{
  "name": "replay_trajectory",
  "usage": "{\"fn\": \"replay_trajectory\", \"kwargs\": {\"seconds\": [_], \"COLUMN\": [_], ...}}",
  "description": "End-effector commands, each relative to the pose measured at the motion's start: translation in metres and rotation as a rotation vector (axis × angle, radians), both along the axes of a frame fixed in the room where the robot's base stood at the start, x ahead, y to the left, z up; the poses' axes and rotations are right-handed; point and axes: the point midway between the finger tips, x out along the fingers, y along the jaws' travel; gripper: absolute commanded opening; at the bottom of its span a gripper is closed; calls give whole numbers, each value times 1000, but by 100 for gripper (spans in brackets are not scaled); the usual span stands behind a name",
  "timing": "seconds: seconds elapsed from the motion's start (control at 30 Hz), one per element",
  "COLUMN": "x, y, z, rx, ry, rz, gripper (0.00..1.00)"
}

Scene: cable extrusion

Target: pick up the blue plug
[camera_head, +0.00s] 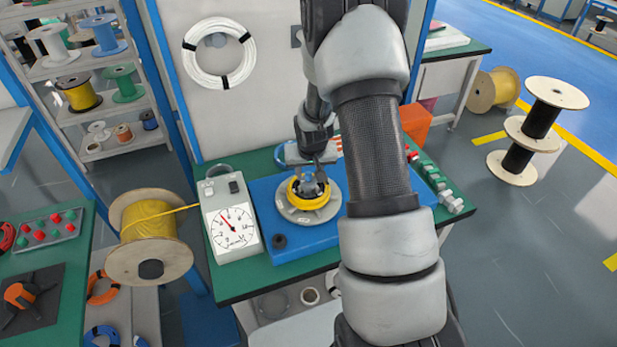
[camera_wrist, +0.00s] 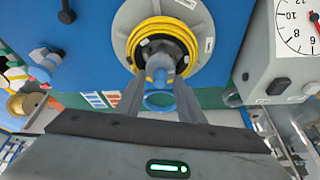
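A blue-grey piece that looks like the blue plug (camera_wrist: 160,63) sits in the middle of a coil of yellow cable (camera_wrist: 140,48) on a round grey disc (camera_wrist: 198,22). In the head view the yellow coil (camera_head: 309,203) lies on the disc (camera_head: 328,212), and the plug is mostly hidden by my gripper. My gripper (camera_head: 312,180) is over the coil. In the wrist view my gripper's fingers (camera_wrist: 159,78) are apart, one on each side of the piece, with visible gaps. A blue ring (camera_wrist: 159,102) shows between the fingers, beyond the disc.
The disc stands on a blue base (camera_head: 398,238) on a green table. A dial gauge box (camera_head: 233,228) stands close on the left. A small black knob (camera_head: 279,241) is on the base's near left. Coloured connectors (camera_head: 431,176) line the table's right side.

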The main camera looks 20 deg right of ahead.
Motion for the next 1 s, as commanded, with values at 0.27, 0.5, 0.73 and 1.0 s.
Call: {"fn": "replay_trajectory", "kwargs": {"seconds": [0.27, 0.5, 0.73, 1.0], "x": [0, 0, 1, 0], "y": [0, 0, -1, 0], "z": [0, 4, 43, 90], "rx": [0, 0, -1, -1], "ry": [0, -1, -5, -3], "rz": [0, 0, -2, -1], "gripper": [0, 0, 0, 0]}}
